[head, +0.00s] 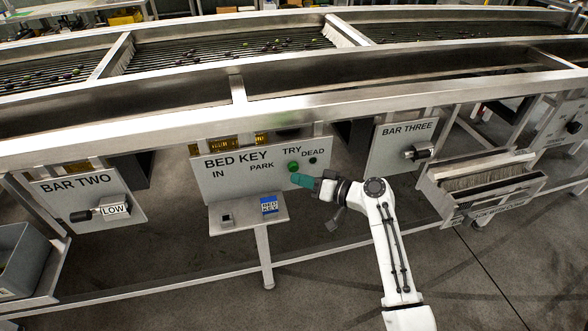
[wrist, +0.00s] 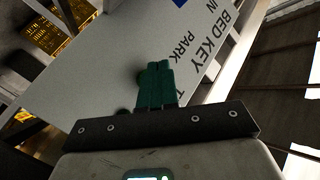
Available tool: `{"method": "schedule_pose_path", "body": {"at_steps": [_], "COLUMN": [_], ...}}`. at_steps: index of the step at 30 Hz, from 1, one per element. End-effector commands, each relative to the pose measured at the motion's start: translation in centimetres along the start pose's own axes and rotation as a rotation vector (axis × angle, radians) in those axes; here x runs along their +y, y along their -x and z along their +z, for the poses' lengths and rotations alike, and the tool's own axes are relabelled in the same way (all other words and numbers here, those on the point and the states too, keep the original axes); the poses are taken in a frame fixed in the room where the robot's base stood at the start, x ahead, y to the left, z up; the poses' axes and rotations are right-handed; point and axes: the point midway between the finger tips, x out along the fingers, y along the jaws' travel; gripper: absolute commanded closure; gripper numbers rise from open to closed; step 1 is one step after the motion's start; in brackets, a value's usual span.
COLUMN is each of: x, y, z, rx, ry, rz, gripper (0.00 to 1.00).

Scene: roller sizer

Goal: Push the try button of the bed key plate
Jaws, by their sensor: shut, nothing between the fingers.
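The bed key plate (head: 230,180) is a pale upright panel lettered BED KEY, IN, PARK, TRY and DEAD. The try button (head: 293,166) is a round green knob below TRY, and a dark button (head: 313,161) sits under DEAD. My gripper (head: 296,178), with teal fingers shut and empty, is in front of the plate just below the try button in the head view. I cannot tell whether it touches. In the wrist view, the shut fingers (wrist: 156,70) point at the plate (wrist: 110,60) and cover part of it; a dark round shape shows at their left edge.
A small shelf (head: 245,222) under the plate holds a blue BED KEY block (head: 269,205) and a small dark piece (head: 227,218). The BAR TWO plate (head: 70,190) is at left, the BAR THREE plate (head: 390,155) at right. A long steel rail (head: 280,112) runs above.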

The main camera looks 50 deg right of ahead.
Motion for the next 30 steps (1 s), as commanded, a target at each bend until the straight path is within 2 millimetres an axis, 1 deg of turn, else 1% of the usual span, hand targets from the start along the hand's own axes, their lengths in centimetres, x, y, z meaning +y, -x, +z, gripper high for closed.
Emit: {"method": "schedule_pose_path", "body": {"at_steps": [12,30], "x": [0.43,0.54], "y": [-0.59,-0.73], "z": [-0.36,-0.54], "rx": [0.0,0.0], "ry": [0.001,0.0], "rz": [-0.001,0.0], "gripper": [1.0,1.0]}}
